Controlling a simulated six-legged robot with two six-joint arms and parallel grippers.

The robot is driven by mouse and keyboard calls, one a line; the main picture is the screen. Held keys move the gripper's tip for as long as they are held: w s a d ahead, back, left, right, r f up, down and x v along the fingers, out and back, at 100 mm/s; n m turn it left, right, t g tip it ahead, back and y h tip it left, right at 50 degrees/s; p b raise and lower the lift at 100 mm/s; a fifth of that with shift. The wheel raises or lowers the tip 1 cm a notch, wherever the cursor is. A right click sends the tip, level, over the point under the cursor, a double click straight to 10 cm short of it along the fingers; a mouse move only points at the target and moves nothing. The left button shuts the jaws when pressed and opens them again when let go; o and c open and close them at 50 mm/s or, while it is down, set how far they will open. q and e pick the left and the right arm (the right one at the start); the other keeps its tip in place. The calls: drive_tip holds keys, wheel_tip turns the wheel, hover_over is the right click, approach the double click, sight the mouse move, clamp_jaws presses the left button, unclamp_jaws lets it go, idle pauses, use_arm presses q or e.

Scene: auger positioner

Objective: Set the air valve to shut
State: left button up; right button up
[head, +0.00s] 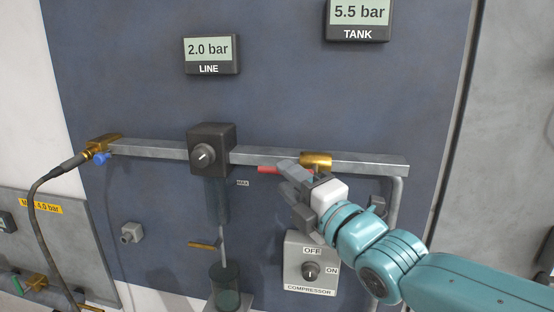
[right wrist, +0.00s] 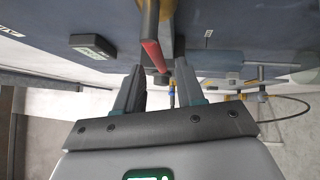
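The air valve is a brass body (head: 316,159) on the grey horizontal pipe, with a red lever (head: 269,170) that lies roughly along the pipe and points left. My right gripper (head: 285,181) is at the lever and hides its middle part in the head view. In the right wrist view, my right gripper (right wrist: 161,78) has its two fingers apart, and the red lever (right wrist: 152,52) shows between and just beyond their tips. I cannot tell whether a finger touches the lever. My left gripper is not in view.
A black regulator with a knob (head: 205,155) sits on the pipe left of the valve. A compressor switch (head: 311,270) is below my right gripper. The LINE display (head: 209,53) reads 2.0 bar and the TANK display (head: 359,19) 5.5 bar. A hose (head: 41,200) hangs at left.

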drive_tip(key=p+x, duration=0.1)
drive_tip(key=x, duration=0.3)
drive_tip(key=shift+w+a, duration=0.1)
drive_tip(key=shift+w, duration=0.05)
